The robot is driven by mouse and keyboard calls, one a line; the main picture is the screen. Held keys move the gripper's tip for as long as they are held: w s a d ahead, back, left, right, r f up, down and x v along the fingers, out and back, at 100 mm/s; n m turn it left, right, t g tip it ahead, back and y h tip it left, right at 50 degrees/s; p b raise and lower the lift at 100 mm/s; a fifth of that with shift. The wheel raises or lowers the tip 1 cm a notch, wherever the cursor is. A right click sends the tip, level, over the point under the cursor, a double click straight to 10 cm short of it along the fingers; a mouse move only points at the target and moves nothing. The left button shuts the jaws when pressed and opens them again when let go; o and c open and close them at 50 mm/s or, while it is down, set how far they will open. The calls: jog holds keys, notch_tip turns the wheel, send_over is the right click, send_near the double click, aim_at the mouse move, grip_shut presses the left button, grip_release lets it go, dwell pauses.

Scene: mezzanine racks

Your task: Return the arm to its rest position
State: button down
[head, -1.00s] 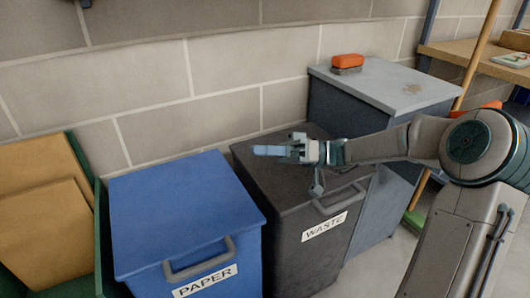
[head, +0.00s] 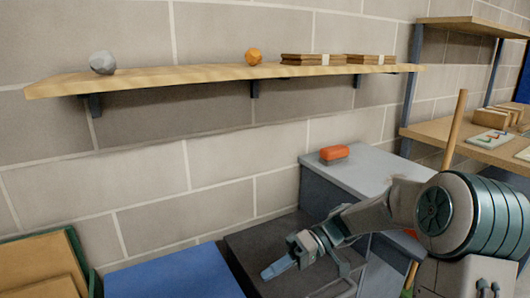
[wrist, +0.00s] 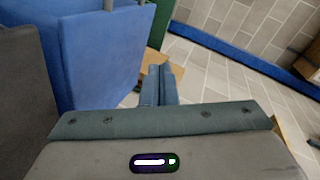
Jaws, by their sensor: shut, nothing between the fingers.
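My gripper (head: 276,270) is shut and empty in the head view. It is above the front part of the dark waste bin (head: 262,245), with my arm reaching in from the right. In the wrist view the two fingers of my gripper (wrist: 159,72) are together, with the floor and the side of a blue bin (wrist: 95,55) beyond them.
The blue bin's lid (head: 175,278) is left of the gripper. A grey cabinet (head: 365,172) with an orange-red brush (head: 334,153) stands behind my arm. A wooden wall shelf (head: 200,76) holds a grey ball, an orange ball and flat brown stacks. A pole (head: 454,128) leans at right.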

jog(key=s+d+r+m+t+h+p, duration=0.4)
jog(key=s+d+r+m+h+p, duration=0.1)
jog(key=r+p, duration=0.4)
jog(key=s+d+r+m+t+h+p, duration=0.4)
jog(key=s+d+r+h+p, duration=0.3)
jog(key=s+r+p, duration=0.2)
notch_tip(320, 180, up, 3)
jog(key=shift+s+d+f+m+t+h+p, duration=0.15)
jog(key=shift+d+m+t+h+p, duration=0.2)
jog(key=shift+p, duration=0.45)
